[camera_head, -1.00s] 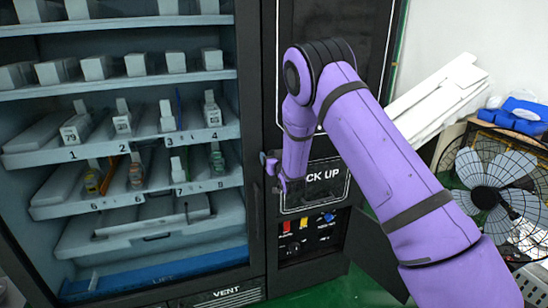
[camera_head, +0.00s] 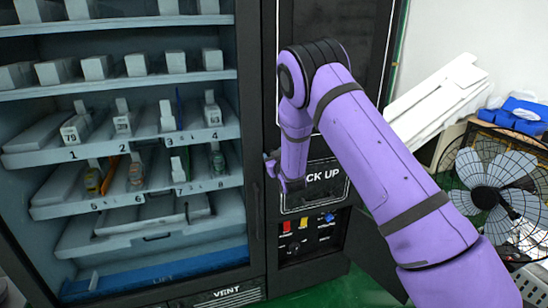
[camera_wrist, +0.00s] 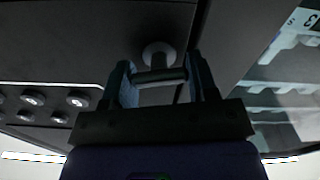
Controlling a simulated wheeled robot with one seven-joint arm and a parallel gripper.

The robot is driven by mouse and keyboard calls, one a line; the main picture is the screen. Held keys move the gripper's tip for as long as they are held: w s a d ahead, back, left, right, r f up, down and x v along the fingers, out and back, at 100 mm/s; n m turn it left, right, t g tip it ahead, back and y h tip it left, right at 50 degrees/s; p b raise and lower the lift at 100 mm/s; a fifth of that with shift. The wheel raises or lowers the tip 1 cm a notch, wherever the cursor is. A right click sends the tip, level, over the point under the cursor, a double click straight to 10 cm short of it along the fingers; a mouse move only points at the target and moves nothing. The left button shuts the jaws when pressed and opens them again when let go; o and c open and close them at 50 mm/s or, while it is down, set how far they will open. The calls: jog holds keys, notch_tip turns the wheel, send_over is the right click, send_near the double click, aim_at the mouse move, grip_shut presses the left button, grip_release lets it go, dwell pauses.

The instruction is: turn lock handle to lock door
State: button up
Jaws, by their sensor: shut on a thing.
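The lock handle (camera_wrist: 160,76) is a short grey bar on a round boss (camera_wrist: 158,52) in the wrist view. It sits on the dark panel beside the door. My gripper (camera_wrist: 163,78) has one finger at each end of the bar and is shut on it. In the head view my gripper (camera_head: 271,166) is at the dark panel just right of the glass door (camera_head: 257,120), and the lock handle cannot be made out there. The door looks flush with its frame.
Shelves (camera_head: 120,147) with several small bottles and boxes show behind the glass. A "PICK UP" panel (camera_head: 325,185) and a control panel (camera_head: 305,235) are beside and below my wrist. A black fan (camera_head: 495,190) and a blue box (camera_head: 515,115) stand at the right.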

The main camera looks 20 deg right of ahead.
jog(key=n, duration=0.4)
jog(key=shift+a+f+n, duration=0.1)
jog(key=shift+n, duration=0.3)
jog(key=n, duration=0.3)
jog(key=shift+n, duration=0.3)
jog(key=n, duration=0.3)
jog(key=shift+a+f+n, duration=0.1)
jog(key=shift+f+n, duration=0.05)
jog(key=shift+n, duration=1.85)
jog(key=o, duration=0.9)
jog(key=s, duration=1.1)
jog(key=shift+d, duration=0.4)
